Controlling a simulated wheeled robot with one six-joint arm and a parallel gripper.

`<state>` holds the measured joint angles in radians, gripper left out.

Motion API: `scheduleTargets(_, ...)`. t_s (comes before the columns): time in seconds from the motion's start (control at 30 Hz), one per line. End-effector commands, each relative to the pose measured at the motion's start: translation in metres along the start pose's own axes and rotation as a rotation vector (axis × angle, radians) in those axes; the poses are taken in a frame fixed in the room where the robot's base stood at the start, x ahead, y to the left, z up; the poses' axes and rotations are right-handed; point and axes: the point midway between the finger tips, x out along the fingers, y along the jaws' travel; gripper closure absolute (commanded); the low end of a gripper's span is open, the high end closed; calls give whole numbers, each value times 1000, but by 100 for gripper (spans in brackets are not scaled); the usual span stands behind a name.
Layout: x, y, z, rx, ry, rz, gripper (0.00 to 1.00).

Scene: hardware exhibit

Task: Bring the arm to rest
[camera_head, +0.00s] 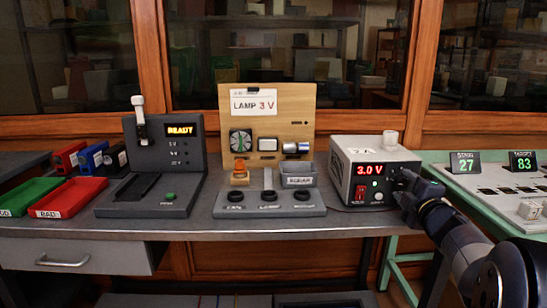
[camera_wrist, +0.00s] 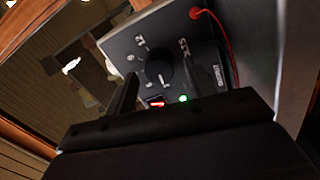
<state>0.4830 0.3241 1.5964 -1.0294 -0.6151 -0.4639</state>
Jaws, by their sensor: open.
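My arm reaches in from the lower right in the head view. My gripper (camera_head: 405,190) is at the right part of the front of a grey power supply (camera_head: 345,160), whose red display reads 3.0 V. In the wrist view, my gripper (camera_wrist: 165,90) is open, with one dark finger on each side of a black round knob (camera_wrist: 158,68) on the supply's panel (camera_wrist: 135,38). I see no object held between the fingers. Whether a finger touches the knob cannot be told.
A lamp board (camera_head: 267,105) reading LAMP 3 V stands left of the supply. A dark device (camera_head: 150,165) shows READY. Red (camera_head: 68,200) and green (camera_head: 25,195) trays lie at the far left. A green bench (camera_head: 500,185) stands right. A red wire (camera_wrist: 225,40) leaves the panel.

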Motion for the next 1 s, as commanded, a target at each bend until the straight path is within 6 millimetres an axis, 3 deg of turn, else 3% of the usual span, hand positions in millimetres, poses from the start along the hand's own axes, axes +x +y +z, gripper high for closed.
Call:
scheduleTargets(0.17,-22,2,1,-13,-3,1,48)
scheduleTargets(0.6,-108,2,0,-12,-4,1,48)
scheduleTargets(1.0,-24,-3,0,-12,4,-1,48)
